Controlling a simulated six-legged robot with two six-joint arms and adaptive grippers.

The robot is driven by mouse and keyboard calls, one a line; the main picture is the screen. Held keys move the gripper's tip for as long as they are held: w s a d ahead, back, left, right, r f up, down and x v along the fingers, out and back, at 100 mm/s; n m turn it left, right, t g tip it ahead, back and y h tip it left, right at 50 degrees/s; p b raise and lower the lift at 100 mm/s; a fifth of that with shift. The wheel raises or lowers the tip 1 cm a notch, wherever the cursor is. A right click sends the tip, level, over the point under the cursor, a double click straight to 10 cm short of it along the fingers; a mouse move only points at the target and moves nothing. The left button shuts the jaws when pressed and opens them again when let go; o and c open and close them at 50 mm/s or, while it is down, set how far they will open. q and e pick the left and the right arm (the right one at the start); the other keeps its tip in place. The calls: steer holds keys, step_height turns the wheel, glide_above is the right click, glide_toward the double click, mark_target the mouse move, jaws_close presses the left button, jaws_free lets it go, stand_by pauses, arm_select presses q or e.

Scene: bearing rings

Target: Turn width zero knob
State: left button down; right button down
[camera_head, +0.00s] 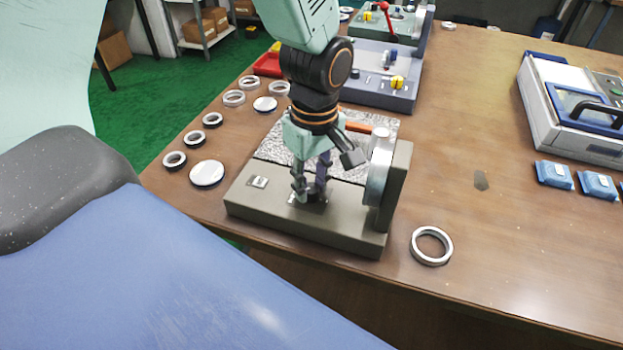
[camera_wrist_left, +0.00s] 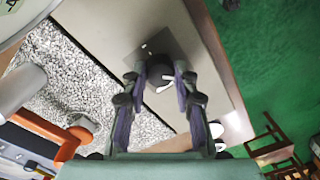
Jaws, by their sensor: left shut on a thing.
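The width zero knob (camera_wrist_left: 159,72) is a dark round knob with a white pointer mark, on the front part of the grey-olive gauge fixture (camera_head: 335,226). My left gripper (camera_head: 311,196) reaches down from above onto this knob. In the left wrist view its two fingers (camera_wrist_left: 158,92) stand on either side of the knob and are shut on it. In the head view the fingers hide most of the knob. My right gripper is in neither view.
The fixture has a speckled plate, an orange-handled part (camera_head: 362,127) and an upright round dial (camera_head: 379,168) on its right. A loose ring (camera_head: 431,245) lies to the right. Several rings and discs (camera_head: 207,174) lie left. Other fixtures (camera_head: 385,78) stand behind.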

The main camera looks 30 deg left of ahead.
arm_select(q)
steer(key=shift+r+m+p, duration=0.15)
steer(key=shift+m+p, duration=0.45)
steer(key=shift+p, duration=0.25)
steer(key=m+p, duration=0.9)
steer(key=m, duration=0.1)
steer(key=shift+p, duration=0.4)
steer(key=shift+m+p, duration=0.8)
steer(key=shift+m, duration=1.4)
steer(key=c, duration=1)
jaws_free()
